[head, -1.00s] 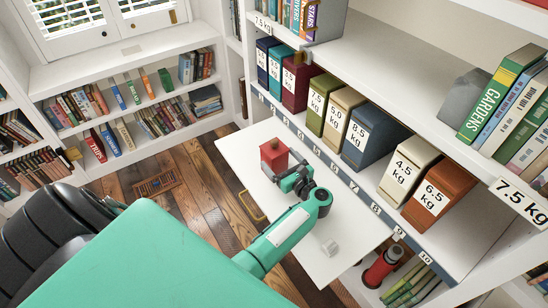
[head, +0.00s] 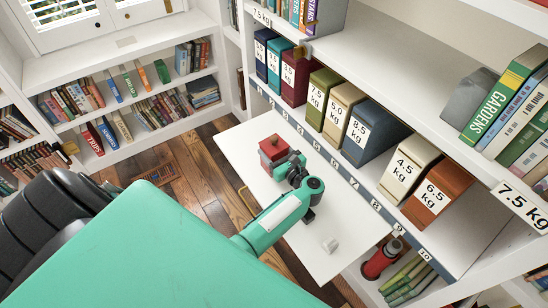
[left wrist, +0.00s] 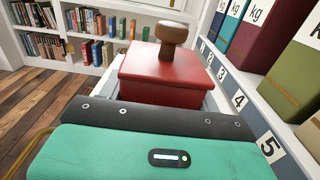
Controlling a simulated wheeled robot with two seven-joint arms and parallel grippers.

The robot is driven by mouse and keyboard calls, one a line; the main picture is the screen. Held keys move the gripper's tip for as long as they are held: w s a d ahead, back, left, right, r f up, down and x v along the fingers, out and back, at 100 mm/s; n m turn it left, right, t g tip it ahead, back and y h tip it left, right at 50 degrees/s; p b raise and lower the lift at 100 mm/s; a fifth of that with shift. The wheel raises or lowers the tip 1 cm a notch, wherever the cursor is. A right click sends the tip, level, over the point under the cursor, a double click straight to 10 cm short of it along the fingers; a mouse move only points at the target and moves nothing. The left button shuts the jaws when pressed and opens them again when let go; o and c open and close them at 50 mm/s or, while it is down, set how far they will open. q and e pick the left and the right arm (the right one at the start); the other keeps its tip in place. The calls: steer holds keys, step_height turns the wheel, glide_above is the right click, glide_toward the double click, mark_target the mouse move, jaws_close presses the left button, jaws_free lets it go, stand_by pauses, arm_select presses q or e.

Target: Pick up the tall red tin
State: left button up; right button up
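The red tin (head: 272,149) is a square red box with a brown knob on top. It stands upright on the white pull-out board (head: 240,140) in front of the shelf. In the left wrist view the tin (left wrist: 168,78) is straight ahead, its lower part hidden behind my gripper body. My left gripper (head: 284,160) is at the tin's near side, low over the board. Its fingertips are hidden, so I cannot tell whether they are open or touching the tin. My right gripper is not in view.
Box files with kilogram labels, such as the orange one (head: 438,193), line the shelf behind the board. A small light cube (head: 330,245) lies on the board's near part. A red cylindrical object (head: 381,259) stands lower right. Bookshelves are at the back left.

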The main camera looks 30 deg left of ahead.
arm_select(q)
steer(key=c, duration=0.7)
steer(key=shift+r, duration=0.15)
